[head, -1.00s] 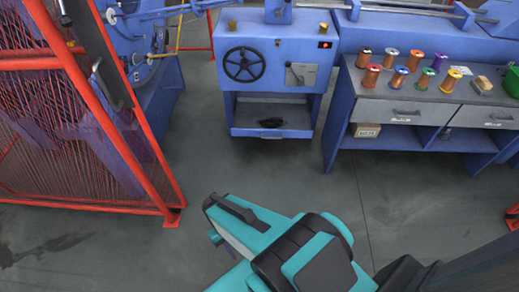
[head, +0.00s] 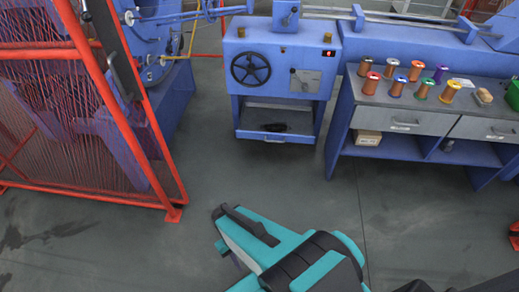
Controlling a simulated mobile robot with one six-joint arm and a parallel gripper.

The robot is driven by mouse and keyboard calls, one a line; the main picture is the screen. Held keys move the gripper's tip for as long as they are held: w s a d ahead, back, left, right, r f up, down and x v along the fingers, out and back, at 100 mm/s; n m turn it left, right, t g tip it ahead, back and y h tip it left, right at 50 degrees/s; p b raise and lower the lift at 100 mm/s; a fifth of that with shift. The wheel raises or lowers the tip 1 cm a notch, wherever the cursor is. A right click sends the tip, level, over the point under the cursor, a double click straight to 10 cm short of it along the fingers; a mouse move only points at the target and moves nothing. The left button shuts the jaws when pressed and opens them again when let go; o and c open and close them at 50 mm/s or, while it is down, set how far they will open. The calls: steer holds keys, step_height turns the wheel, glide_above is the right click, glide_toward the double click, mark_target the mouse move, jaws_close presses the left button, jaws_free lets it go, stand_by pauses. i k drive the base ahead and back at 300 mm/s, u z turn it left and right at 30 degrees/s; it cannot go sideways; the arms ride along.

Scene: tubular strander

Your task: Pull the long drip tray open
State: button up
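A shallow blue tray (head: 250,134) sits low in the open bay under the blue machine cabinet, with a small handle on its front edge. A dark lump (head: 275,127) lies in it. I cannot tell for sure whether this is the long drip tray, and no other tray shows clearly. My teal and black arm reaches in from the bottom of the head view, well short of the cabinet, with bare floor between. My gripper's fingers do not show; the arm hides or crops them.
A red mesh guard (head: 80,125) stands at the left. A blue workbench (head: 341,120) with grey drawers (head: 400,118), several wire spools and a green bin (head: 513,95) stands at the right. The cabinet carries a black handwheel (head: 251,69). The grey floor (head: 230,180) in front is clear.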

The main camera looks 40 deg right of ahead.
mark_target(270, 122)
steer(key=z, duration=0.15)
steer(key=i, duration=0.95)
steer(key=u, duration=0.15)
steer(key=k, duration=0.95)
steer(key=z, duration=0.15)
steer(key=i, duration=0.6)
